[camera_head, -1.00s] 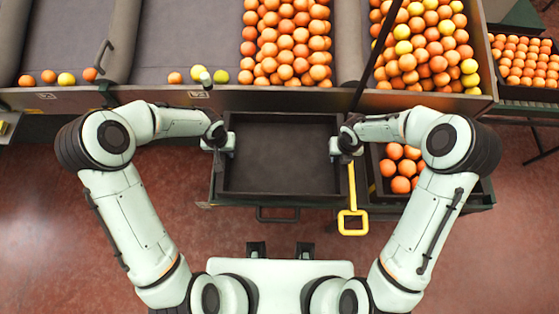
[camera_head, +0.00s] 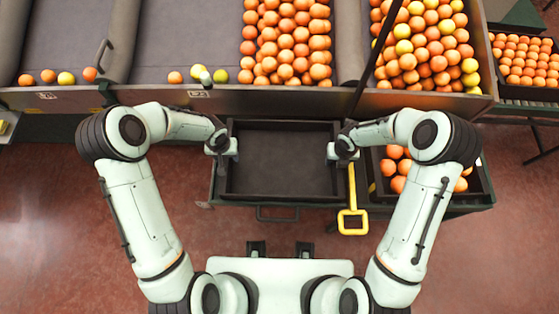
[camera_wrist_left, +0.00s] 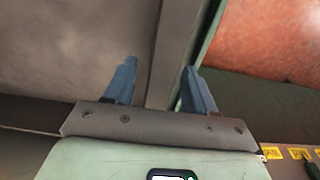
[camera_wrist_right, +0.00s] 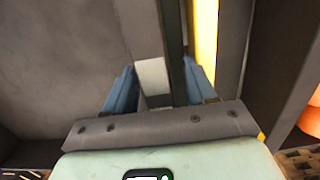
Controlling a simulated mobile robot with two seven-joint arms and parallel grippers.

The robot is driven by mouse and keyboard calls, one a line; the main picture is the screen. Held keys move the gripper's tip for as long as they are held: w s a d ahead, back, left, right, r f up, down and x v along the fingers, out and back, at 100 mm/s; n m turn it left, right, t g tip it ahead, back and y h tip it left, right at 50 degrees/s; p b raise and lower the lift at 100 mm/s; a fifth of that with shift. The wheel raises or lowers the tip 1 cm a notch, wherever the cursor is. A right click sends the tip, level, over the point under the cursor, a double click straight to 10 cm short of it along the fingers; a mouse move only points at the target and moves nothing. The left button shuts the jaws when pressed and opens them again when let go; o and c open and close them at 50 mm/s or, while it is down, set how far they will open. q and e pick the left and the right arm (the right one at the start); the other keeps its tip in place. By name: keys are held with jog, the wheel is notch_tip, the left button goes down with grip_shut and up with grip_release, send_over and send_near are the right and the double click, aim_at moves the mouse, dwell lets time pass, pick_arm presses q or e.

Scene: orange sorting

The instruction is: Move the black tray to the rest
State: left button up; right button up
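The black tray (camera_head: 283,196) is empty and sits level on a dark green stand (camera_head: 352,186) in front of the sorting bench. I cannot tell for sure which part is the rest. My left gripper (camera_head: 222,150) is at the tray's left wall. In the left wrist view its blue fingers (camera_wrist_left: 158,85) stand apart on either side of the wall, with gaps showing. My right gripper (camera_head: 340,150) is at the right wall. In the right wrist view its fingers (camera_wrist_right: 160,85) also stand apart around the wall and a green edge.
A crate of oranges (camera_head: 392,195) stands just right of the tray. A yellow handle (camera_head: 353,222) sticks out beside it. The sorting bench (camera_head: 170,97) with loose fruit runs behind. Open red floor lies at both sides.

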pick_arm(q)
jog(key=shift+r, duration=0.1)
dwell(0.3)
pick_arm(e)
jog(key=shift+r, duration=0.35)
jog(key=r, duration=0.7)
jog(key=s+r, duration=0.1)
jog(key=r, duration=0.3)
jog(key=shift+r, duration=0.2)
pick_arm(q)
notch_tip(320, 180, up, 12)
jog(key=shift+s, duration=0.45)
